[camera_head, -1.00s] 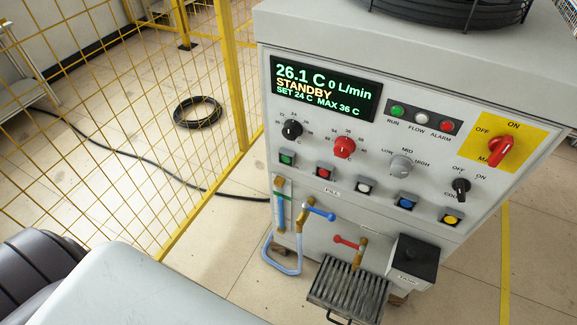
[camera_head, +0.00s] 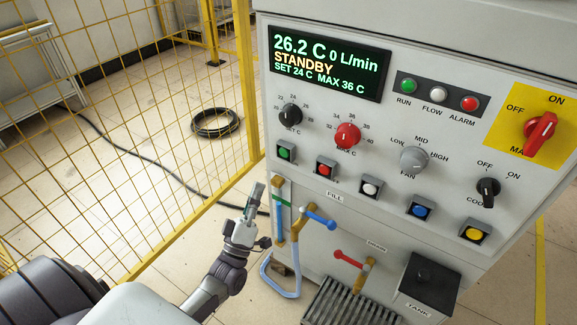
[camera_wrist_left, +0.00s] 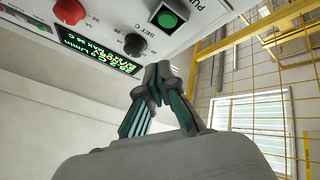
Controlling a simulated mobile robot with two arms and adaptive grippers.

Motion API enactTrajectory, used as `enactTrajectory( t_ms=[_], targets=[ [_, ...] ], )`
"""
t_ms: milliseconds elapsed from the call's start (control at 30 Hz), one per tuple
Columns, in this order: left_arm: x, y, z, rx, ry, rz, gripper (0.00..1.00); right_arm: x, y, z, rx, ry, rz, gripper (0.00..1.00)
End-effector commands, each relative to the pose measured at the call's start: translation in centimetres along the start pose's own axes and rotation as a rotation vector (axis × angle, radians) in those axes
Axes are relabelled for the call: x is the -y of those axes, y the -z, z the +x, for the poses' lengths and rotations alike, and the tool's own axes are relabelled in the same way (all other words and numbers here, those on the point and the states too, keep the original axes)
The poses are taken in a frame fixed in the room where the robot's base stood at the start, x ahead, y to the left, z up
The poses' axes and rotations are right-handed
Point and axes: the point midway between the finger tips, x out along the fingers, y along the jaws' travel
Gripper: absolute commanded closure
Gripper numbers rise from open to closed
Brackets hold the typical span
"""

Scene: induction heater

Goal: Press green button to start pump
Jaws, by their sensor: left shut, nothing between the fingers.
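The green button (camera_head: 286,152) is at the left end of the lower button row on the grey cabinet's front panel. It also shows in the left wrist view (camera_wrist_left: 168,17), beyond and above the fingertips. My left gripper (camera_head: 256,190) is shut and empty. It is below and to the left of the green button in the head view, apart from it. In the left wrist view its closed fingertips (camera_wrist_left: 157,70) point up toward the panel. The display (camera_head: 329,63) reads 26.2 C, 0 L/min, STANDBY. My right gripper is not in view.
A red button (camera_head: 326,168) is right of the green one, with white, blue and yellow buttons further along. Knobs sit above. A blue-handled valve (camera_head: 318,217) and pipes stand out below. A yellow mesh fence (camera_head: 120,110) is at the left.

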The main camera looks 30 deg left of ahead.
Motion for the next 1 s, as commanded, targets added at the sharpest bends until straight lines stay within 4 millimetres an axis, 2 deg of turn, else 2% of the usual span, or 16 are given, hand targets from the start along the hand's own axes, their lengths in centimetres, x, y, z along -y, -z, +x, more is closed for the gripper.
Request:
enactTrajectory(
  t_ms=[100,300,667,867,1000],
  targets=[
    [-1.4,1.5,0.6,-0.068,-0.075,-0.051,1.00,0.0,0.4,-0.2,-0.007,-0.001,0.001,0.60],
    [-2.3,2.4,1.0,-0.100,-0.112,-0.079,1.00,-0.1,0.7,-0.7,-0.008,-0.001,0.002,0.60],
    [-2.1,2.2,1.2,-0.097,-0.109,-0.076,1.00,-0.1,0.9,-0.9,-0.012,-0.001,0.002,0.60],
    [-1.3,1.3,2.5,-0.098,-0.109,-0.076,1.00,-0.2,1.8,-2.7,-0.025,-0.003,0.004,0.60],
    [-0.7,0.6,3.8,-0.098,-0.109,-0.076,1.00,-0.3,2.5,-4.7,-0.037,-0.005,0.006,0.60]
  ],
)
